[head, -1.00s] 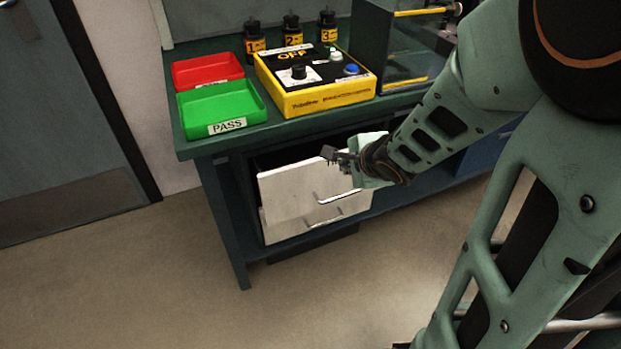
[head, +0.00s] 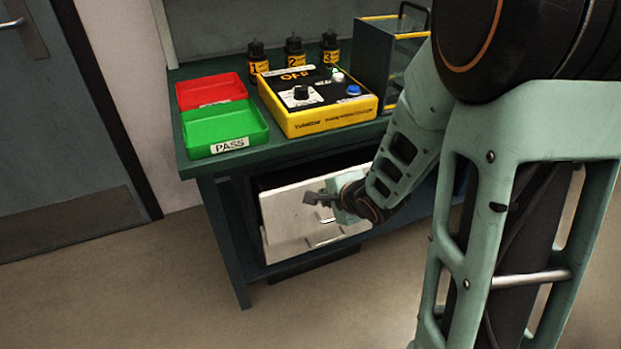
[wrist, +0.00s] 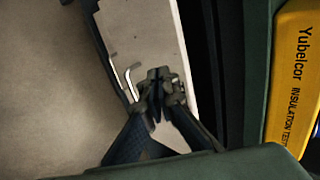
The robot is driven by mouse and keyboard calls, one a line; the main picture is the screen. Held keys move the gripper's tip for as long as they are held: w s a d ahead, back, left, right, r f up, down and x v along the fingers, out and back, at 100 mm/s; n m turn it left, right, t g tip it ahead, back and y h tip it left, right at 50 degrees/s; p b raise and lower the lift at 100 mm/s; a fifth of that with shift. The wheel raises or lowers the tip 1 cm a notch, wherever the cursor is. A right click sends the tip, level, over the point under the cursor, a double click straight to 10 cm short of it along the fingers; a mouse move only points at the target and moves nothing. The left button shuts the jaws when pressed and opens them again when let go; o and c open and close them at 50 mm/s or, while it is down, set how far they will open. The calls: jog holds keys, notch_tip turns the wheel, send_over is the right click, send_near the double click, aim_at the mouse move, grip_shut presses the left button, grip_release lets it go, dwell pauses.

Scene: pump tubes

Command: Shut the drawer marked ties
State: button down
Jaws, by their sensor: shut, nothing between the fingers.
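Two pale drawer fronts sit one above the other under the bench. The upper drawer (head: 280,212) stands slightly out, with a dark gap above its front edge. In the wrist view its pale front (wrist: 152,32) also shows beside a dark gap. No ties label can be read, so I cannot tell which drawer bears it. My gripper (head: 312,198) is shut and empty, at the upper drawer's front; it also shows in the wrist view (wrist: 158,92). I cannot tell whether it touches. A bar handle (wrist: 131,80) is beside the fingers. My arm hides the drawers' right side.
The green bench (head: 200,168) overhangs the drawers. On it are a red tray (head: 210,90), a green PASS tray (head: 225,125), a yellow tester (head: 330,121) and several black bottles. The floor (head: 150,275) in front is clear.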

aim_at(307, 182)
jog(key=shift+w+a+f+b, duration=0.35)
jog(key=shift+w+f, duration=0.1)
jog(key=shift+w, duration=0.65)
jog(key=shift+w+a+f+b, duration=0.4)
jog(key=shift+w+f, duration=0.1)
jog(key=shift+w, duration=0.65)
jog(key=shift+w+a+f+b, duration=0.35)
jog(key=shift+w+f, duration=0.1)
jog(key=shift+w, duration=0.65)
jog(key=shift+w, duration=0.2)
jog(key=w+p, duration=0.1)
jog(key=w+a+p, duration=0.1)
jog(key=w, duration=0.1)
jog(key=shift+r, duration=0.1)
jog(key=shift+w+a, duration=0.2)
jog(key=shift+w, duration=0.3)
jog(key=shift+s, duration=0.15)
